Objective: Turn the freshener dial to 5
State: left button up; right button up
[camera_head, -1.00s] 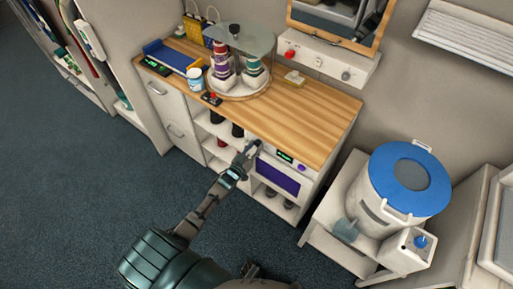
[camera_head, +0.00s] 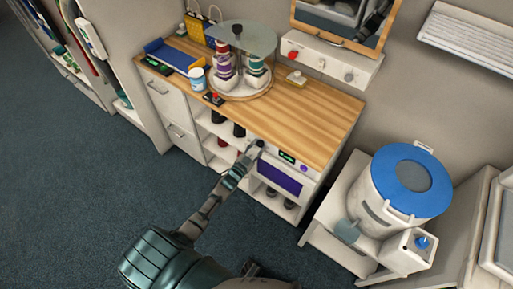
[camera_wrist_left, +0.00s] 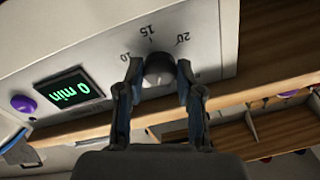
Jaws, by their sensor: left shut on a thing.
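The freshener is a white box with a purple front panel (camera_head: 279,179), set in the cabinet under the wooden top. The display (camera_wrist_left: 69,90) reads "0 min" in green. My left gripper (camera_head: 257,148) is at the dial; in the wrist view its fingers (camera_wrist_left: 159,78) are shut on the dial, one on each side. The dial's pointer and the mark 5 cannot be made out. My right gripper is not in view.
A purple button (camera_wrist_left: 23,104) is beside the display. The wooden counter (camera_head: 305,112) above holds a round glass-topped stand (camera_head: 240,45), a cup and a blue tray. A white bin with a blue lid (camera_head: 411,178) stands to the right. The floor in front is clear.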

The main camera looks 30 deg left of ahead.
pick_arm(q)
jog(key=shift+w+a+r+m, duration=0.1)
jog(key=shift+a+r+m, duration=0.05)
jog(key=shift+m, duration=2.25)
jog(key=shift+m+b, duration=0.3)
jog(key=shift+m, duration=0.2)
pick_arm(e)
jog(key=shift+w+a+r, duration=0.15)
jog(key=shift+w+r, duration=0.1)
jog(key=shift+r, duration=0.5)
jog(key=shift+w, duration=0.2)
pick_arm(q)
jog(key=o, duration=1)
jog(key=shift+o, duration=0.8)
jog(key=shift+d, duration=0.2)
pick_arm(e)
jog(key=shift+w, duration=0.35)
